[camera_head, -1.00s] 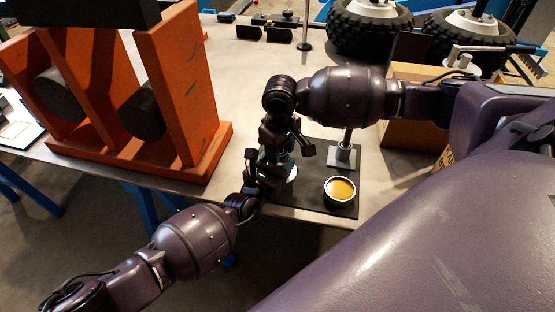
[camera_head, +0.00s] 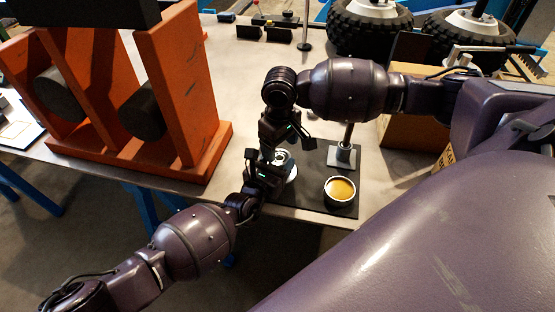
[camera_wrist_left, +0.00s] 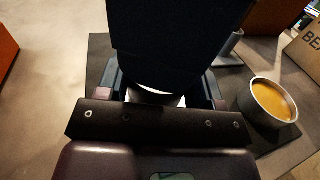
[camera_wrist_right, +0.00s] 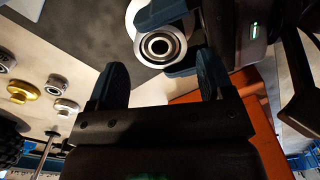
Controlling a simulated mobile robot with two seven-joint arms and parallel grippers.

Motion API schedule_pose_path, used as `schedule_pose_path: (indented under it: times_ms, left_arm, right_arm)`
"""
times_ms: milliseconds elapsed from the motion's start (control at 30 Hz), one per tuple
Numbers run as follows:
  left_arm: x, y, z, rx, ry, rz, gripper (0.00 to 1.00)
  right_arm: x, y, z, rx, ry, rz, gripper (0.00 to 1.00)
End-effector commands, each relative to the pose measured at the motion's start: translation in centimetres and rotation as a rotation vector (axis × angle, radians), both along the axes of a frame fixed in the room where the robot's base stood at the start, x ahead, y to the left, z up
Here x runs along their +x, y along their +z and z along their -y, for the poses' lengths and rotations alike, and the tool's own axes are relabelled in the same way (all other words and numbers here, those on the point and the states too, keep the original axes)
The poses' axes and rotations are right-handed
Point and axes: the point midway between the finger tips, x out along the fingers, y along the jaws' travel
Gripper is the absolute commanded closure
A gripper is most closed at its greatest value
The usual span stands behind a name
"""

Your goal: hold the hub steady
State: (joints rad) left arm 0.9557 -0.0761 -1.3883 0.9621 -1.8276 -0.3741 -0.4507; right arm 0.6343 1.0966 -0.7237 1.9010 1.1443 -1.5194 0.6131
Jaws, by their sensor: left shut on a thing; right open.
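The hub (camera_head: 286,170) is a pale, round metal part on the black mat. In the right wrist view it shows as a pale disc (camera_wrist_right: 144,22) with a metal ring and a dark centre. My left gripper (camera_head: 270,172) is shut on the hub; its dark blue fingers lie on both sides of it in the right wrist view. In the left wrist view only a pale sliver of the hub (camera_wrist_left: 155,97) shows behind a dark body. My right gripper (camera_wrist_right: 162,75) is open and empty, just above the hub with its fingers apart from it.
A cup of amber paste (camera_head: 340,190) and a post on a grey base (camera_head: 342,155) stand on the black mat (camera_head: 310,200). An orange frame (camera_head: 185,90) stands left, a cardboard box (camera_head: 400,135) right.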

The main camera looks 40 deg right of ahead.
Motion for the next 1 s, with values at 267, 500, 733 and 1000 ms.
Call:
schedule_pose_path:
  times_ms: [267, 500, 733, 1000]
  left_arm:
    - [0.0, -0.1, 0.0, 0.001, 0.0, -0.002, 0.96]
    - [0.0, -0.1, 0.0, 0.001, 0.0, -0.002, 0.96]
    - [0.0, -0.1, 0.0, 0.001, 0.0, -0.002, 0.96]
    - [0.0, -0.1, 0.0, 0.001, 0.0, -0.002, 0.96]
  right_arm:
    - [0.1, 5.5, 0.0, 0.0, 0.001, 0.004, 0.26]
    - [0.0, 8.7, 0.0, 0.0, 0.0, 0.001, 0.26]
    - [0.0, 9.7, 0.0, 0.0, 0.0, -0.001, 0.26]
    - [0.0, 9.7, 0.0, 0.0, 0.0, -0.001, 0.26]
